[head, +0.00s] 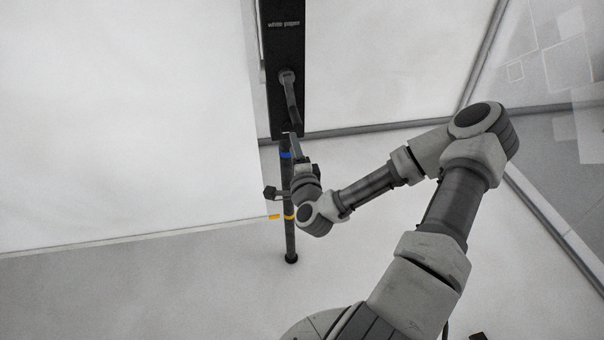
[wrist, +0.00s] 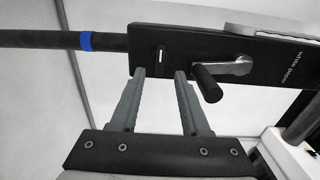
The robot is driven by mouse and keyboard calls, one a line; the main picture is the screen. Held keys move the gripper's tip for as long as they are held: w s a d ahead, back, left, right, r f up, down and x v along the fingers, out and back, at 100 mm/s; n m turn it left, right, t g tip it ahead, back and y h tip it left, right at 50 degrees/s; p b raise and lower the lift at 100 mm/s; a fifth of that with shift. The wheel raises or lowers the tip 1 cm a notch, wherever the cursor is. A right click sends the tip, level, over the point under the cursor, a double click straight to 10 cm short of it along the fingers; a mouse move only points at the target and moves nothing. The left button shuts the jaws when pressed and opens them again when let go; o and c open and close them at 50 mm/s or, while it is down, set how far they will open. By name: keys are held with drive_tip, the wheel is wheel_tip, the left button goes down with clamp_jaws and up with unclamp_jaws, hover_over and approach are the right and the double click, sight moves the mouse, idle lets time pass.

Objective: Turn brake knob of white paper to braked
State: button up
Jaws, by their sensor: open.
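A black panel (head: 275,50) labelled "white paper" hangs upright in the head view; it also shows in the wrist view (wrist: 265,72). A small dark part with white marks (wrist: 158,55), perhaps the brake knob, sits near the panel's end; I cannot tell its setting. A crank with a grey arm (wrist: 237,66) and a black grip (wrist: 207,84) is beside it. My gripper (wrist: 160,73) is open and empty, its fingertips close to the panel's edge, one on each side of the small part. Contact cannot be told. In the head view my gripper (head: 294,140) partly covers the panel's lower end.
A dark pole with a blue band (head: 286,155) and a yellow band runs down below the panel. A large white sheet (head: 120,120) hangs at left. The crank grip is close to the right finger in the wrist view. The pale floor (head: 150,290) is clear.

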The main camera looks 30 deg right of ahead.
drive_tip(key=p+v, duration=0.6)
drive_tip(key=v, duration=0.5)
drive_tip(key=shift+s, duration=0.15)
drive_tip(key=shift+a, duration=0.1)
